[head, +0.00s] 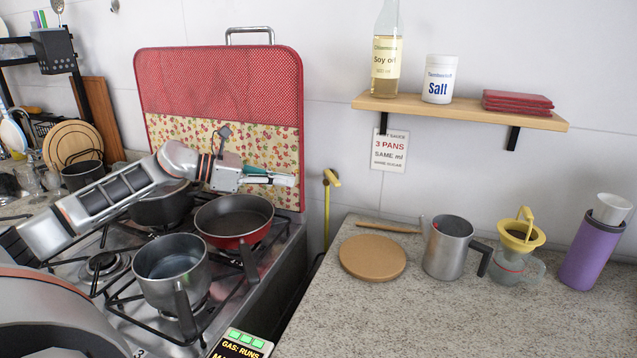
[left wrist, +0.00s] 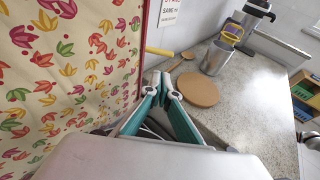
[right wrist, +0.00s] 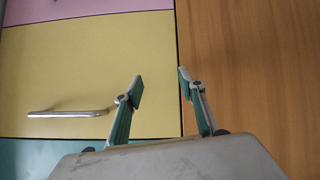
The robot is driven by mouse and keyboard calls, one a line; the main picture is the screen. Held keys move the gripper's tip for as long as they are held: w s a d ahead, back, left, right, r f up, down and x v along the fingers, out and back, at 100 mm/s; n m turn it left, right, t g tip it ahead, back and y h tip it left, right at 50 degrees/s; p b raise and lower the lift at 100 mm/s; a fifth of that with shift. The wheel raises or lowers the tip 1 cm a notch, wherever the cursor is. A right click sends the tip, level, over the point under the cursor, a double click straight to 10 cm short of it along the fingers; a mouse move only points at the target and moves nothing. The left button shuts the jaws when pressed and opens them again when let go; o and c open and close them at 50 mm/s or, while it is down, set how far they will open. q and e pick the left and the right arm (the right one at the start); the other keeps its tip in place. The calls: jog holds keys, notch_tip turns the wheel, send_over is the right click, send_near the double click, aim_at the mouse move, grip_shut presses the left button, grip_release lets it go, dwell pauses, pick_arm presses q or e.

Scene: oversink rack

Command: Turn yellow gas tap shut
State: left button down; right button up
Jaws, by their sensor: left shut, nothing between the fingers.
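The yellow gas tap (head: 331,178) sits on top of a yellow pipe (head: 326,215) against the wall, between the stove and the stone counter. Its handle sticks out to the side, and it also shows in the left wrist view (left wrist: 160,52). My left gripper (head: 293,181) is shut and empty, over the stove's back right, with its tips just left of the tap. In the left wrist view its tips (left wrist: 160,82) lie below the yellow handle; I cannot tell whether they touch it. My right gripper (right wrist: 160,78) is open and empty, before a yellow drawer and a wooden panel.
A sign (head: 246,342) reads "GAS: RUNS" with green lights. A red pan (head: 234,218), a steel pot (head: 171,268) and a dark pot stand on the stove below my left arm. A red splash guard (head: 218,85) stands behind. A round board (head: 373,256) and a steel jug (head: 447,248) stand on the counter.

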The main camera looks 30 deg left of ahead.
aim_at(331, 182)
pick_arm(q)
jog(key=r+p+x, duration=0.1)
jog(key=x, duration=0.8)
jog(key=shift+r, duration=0.15)
pick_arm(e)
jog(key=shift+s+a+r, duration=0.15)
jog(key=shift+r, duration=0.1)
pick_arm(q)
jog(key=shift+w+d, duration=0.1)
jog(key=shift+d, duration=0.05)
pick_arm(e)
jog(key=shift+r, duration=0.15)
pick_arm(q)
jog(key=shift+d+r+p, duration=0.15)
jog(key=shift+r+p, duration=0.05)
jog(key=shift+p, duration=0.6)
jog(key=shift+f+n+t, duration=0.1)
jog(key=shift+n+t, duration=0.2)
pick_arm(e)
jog(key=shift+w+a+r, duration=0.4)
jog(key=shift+w+r, duration=0.05)
jog(key=shift+r, duration=0.3)
pick_arm(q)
jog(key=shift+d+y+p, duration=0.15)
jog(key=shift+y+p, duration=0.25)
pick_arm(e)
jog(key=shift+a+y, duration=0.15)
jog(key=shift+y, duration=0.15)
